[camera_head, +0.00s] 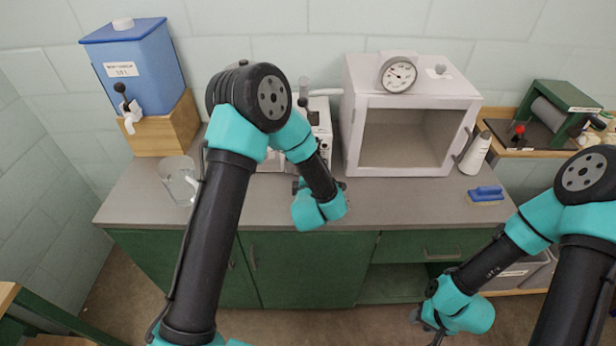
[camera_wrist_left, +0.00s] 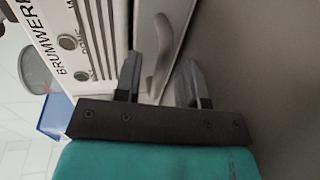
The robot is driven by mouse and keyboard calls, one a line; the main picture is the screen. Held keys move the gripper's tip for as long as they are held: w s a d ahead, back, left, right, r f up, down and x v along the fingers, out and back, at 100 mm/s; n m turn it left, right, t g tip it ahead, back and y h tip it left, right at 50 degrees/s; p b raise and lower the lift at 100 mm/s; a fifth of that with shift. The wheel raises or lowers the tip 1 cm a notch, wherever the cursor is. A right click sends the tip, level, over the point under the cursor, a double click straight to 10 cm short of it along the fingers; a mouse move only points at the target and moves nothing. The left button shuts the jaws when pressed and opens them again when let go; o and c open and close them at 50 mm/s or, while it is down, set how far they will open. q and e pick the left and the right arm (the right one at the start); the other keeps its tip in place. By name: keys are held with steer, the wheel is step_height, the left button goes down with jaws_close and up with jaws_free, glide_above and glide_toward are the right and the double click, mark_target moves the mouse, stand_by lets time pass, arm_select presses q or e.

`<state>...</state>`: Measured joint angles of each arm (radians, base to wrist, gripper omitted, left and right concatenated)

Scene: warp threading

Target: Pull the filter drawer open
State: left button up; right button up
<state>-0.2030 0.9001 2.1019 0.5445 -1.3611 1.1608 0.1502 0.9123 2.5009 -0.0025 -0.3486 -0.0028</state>
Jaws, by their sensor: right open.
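A white machine (camera_head: 321,122) stands on the counter, partly hidden behind my left arm. In the left wrist view its labelled panel (camera_wrist_left: 100,30) lies beside a light grey drawer front (camera_wrist_left: 185,12) with a curved handle (camera_wrist_left: 161,68). My left gripper (camera_wrist_left: 160,62) has its fingers apart, one on each side of the handle. I cannot tell whether they touch it. In the head view this gripper is mostly hidden behind its teal wrist. How far the drawer stands out is unclear. My right gripper (camera_head: 426,328) is open and empty, low in front of the counter.
A white cabinet with a window (camera_head: 405,140) and a gauge (camera_head: 398,74) stands right of the machine. A clear jug (camera_head: 179,181) and a blue tank (camera_head: 138,68) are on the left. A white bottle (camera_head: 475,154) and blue brush (camera_head: 486,194) sit right. The counter's front strip (camera_head: 400,208) is clear.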

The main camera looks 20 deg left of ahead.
arm_select(q)
steer(key=shift+c, duration=0.5)
jaws_close()
steer(key=shift+d, duration=0.1)
